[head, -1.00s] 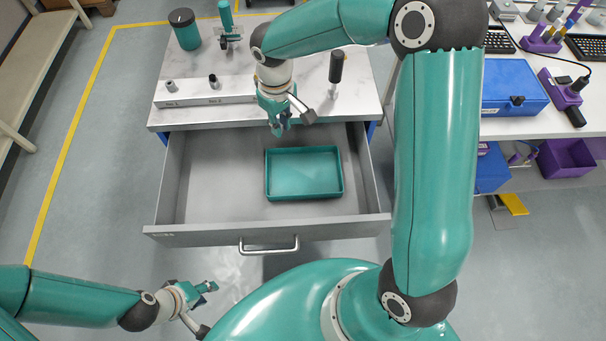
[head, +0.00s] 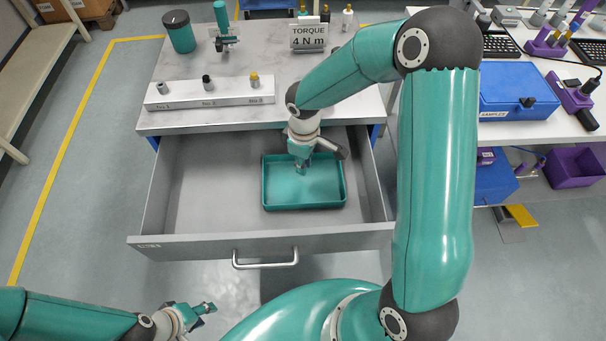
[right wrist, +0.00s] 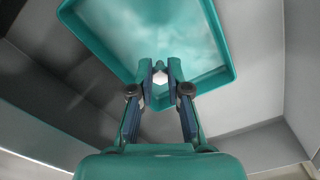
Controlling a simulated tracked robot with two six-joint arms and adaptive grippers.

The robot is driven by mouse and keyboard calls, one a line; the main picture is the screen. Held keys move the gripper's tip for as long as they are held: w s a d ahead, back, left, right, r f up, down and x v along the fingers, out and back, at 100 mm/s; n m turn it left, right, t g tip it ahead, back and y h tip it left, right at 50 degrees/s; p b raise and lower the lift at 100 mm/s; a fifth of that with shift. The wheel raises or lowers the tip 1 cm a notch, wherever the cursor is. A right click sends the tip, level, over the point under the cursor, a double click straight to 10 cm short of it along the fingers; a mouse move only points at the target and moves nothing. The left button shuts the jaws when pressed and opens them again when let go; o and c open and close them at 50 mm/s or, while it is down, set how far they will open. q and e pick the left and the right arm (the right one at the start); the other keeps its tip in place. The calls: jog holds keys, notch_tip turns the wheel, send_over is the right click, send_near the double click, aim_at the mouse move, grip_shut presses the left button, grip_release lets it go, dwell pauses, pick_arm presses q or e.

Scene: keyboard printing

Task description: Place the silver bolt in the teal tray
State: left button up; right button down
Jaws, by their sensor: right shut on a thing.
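The teal tray (head: 268,194) lies in the open drawer; in the right wrist view its rim (right wrist: 88,38) surrounds an empty floor. My right gripper (head: 301,171) is over the tray, pointing down. In the right wrist view the right gripper (right wrist: 160,76) is shut on a small pale, six-sided piece, the silver bolt (right wrist: 160,78). It shows above the tray's near corner; whether it touches the tray I cannot tell. The bolt is too small to make out in the head view. My left gripper (head: 207,307) is low at the left, away from the drawer; its fingers are unclear.
The grey drawer (head: 190,195) has free floor left of the tray. A white rack (head: 230,95) with grey, black and gold-topped pieces stands on the cabinet top. Behind are a torque sign (head: 309,37) and a teal canister (head: 180,35). A blue box (head: 520,90) stands right.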

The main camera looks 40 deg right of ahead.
jog(key=shift+f, duration=3)
jog(key=shift+f, duration=0.15)
jog(key=c, duration=1.1)
grip_release()
jog(key=shift+c, duration=0.2)
notch_tip(320, 180, up, 12)
jog(key=shift+r, duration=0.2)
